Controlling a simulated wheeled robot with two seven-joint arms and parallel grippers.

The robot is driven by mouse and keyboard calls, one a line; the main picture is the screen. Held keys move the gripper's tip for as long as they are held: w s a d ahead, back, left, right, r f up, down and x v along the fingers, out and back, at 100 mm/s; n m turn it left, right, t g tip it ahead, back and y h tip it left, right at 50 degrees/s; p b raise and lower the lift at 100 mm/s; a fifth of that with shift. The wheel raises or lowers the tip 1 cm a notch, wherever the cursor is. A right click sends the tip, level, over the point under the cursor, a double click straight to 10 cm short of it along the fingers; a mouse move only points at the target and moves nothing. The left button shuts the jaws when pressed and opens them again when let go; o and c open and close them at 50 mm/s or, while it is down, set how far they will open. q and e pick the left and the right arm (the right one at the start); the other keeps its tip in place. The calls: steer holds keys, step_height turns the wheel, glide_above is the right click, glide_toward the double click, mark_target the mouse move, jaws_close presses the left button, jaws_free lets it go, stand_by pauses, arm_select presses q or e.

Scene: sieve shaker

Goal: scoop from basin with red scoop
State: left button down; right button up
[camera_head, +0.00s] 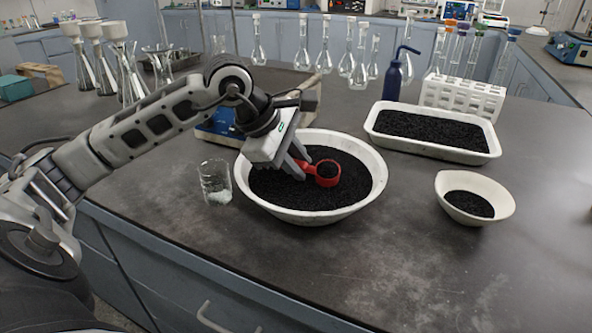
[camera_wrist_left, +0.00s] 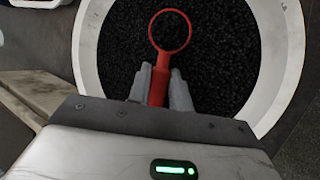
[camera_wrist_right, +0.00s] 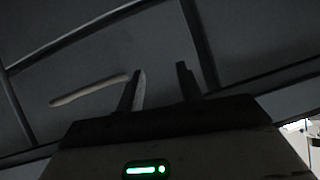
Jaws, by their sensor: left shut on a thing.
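The red scoop (camera_head: 327,173) is in the white basin (camera_head: 376,185), which holds black granules (camera_head: 290,190). My left gripper (camera_head: 300,168) is shut on the scoop's handle, over the left part of the basin. In the left wrist view the handle (camera_wrist_left: 158,88) lies between the two fingers (camera_wrist_left: 160,85), and the scoop's round bowl points away from them. Dark granules show inside the bowl's rim; I cannot tell how full it is. My right gripper (camera_wrist_right: 160,88) shows only in the right wrist view, with its fingers apart and nothing between them, facing grey cabinet fronts.
A glass beaker (camera_head: 215,182) stands close left of the basin. A white tray (camera_head: 480,153) and a small white bowl (camera_head: 478,185), both with black granules, stand to the right. A blue wash bottle (camera_head: 392,80) and a tube rack (camera_head: 463,96) stand behind. The front right counter is clear.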

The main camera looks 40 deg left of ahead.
arm_select(q)
steer(key=shift+w+r+p, duration=0.1)
steer(key=shift+r+p, duration=0.3)
steer(key=shift+p, duration=0.05)
steer(key=shift+r+p, duration=0.2)
steer(key=shift+p, duration=0.65)
steer(key=shift+w+r+g+p, duration=0.15)
steer(key=shift+g+p, duration=0.25)
steer(key=shift+p, duration=0.2)
steer(key=r+p, duration=0.1)
steer(key=p, duration=0.2)
steer(key=shift+r+g, duration=0.15)
steer(key=shift+g, duration=0.15)
steer(key=shift+w+a+r+g+p, duration=0.1)
steer(key=shift+r+g+p, duration=0.15)
steer(key=shift+p, duration=0.5)
steer(key=shift+r+g+h+p, duration=0.2)
steer(key=shift+g+h+p, duration=0.1)
steer(key=shift+p, duration=0.5)
steer(key=shift+w+r+n+g+p, duration=0.25)
steer(key=shift+n+g+p, duration=0.1)
steer(key=shift+p, duration=0.75)
steer(key=shift+g+h+p, duration=0.3)
steer(key=shift+p, duration=0.2)
arm_select(e)
step_height(320, 180, up, 7)
steer(key=d+h, duration=0.1)
steer(key=shift+d, duration=0.2)
